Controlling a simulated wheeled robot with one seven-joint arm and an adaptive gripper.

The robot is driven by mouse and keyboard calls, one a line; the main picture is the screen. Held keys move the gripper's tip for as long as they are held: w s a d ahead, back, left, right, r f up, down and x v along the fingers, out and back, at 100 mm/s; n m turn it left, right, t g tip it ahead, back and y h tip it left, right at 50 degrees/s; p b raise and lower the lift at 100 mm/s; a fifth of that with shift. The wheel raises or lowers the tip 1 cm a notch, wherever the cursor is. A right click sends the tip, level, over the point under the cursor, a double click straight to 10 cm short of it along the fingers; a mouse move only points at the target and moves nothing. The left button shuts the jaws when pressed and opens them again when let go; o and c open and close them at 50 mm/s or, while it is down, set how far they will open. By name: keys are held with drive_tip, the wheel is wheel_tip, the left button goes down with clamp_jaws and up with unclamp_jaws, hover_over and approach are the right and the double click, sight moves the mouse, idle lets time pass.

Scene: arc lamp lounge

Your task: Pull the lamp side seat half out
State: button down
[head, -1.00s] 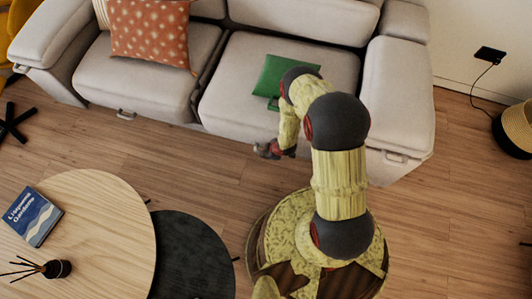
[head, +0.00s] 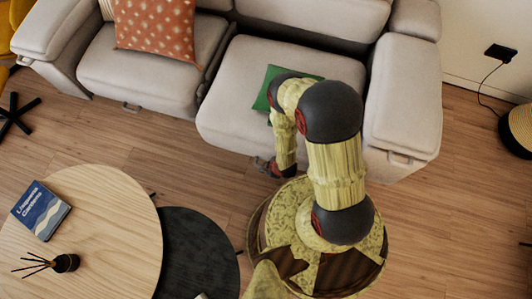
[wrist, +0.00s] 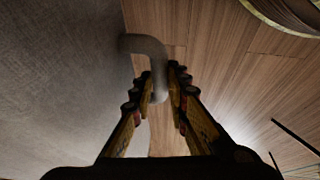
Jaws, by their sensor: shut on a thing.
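The right seat (head: 225,105) of the grey sofa stands out past the left seat's front edge, toward my base. A green cushion (head: 264,92) lies on it, partly behind my arm. In the wrist view a pale bent handle (wrist: 145,45) sticks out from the grey seat front (wrist: 65,80). My gripper (wrist: 162,90) is shut on this handle, with its end between the fingers. In the head view my gripper (head: 272,167) is at the seat's front edge, and the handle is hidden there.
The left seat (head: 155,75) has an orange patterned pillow (head: 155,25) and its own handle (head: 131,107). A round wooden table (head: 110,225) and a dark round one (head: 200,255) stand at the lower left. Wood floor (head: 150,150) lies clear before the sofa.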

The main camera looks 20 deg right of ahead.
drive_tip(key=c, duration=1.7)
unclamp_jaws()
drive_tip(key=shift+w, duration=0.1)
drive_tip(key=v, duration=1.2)
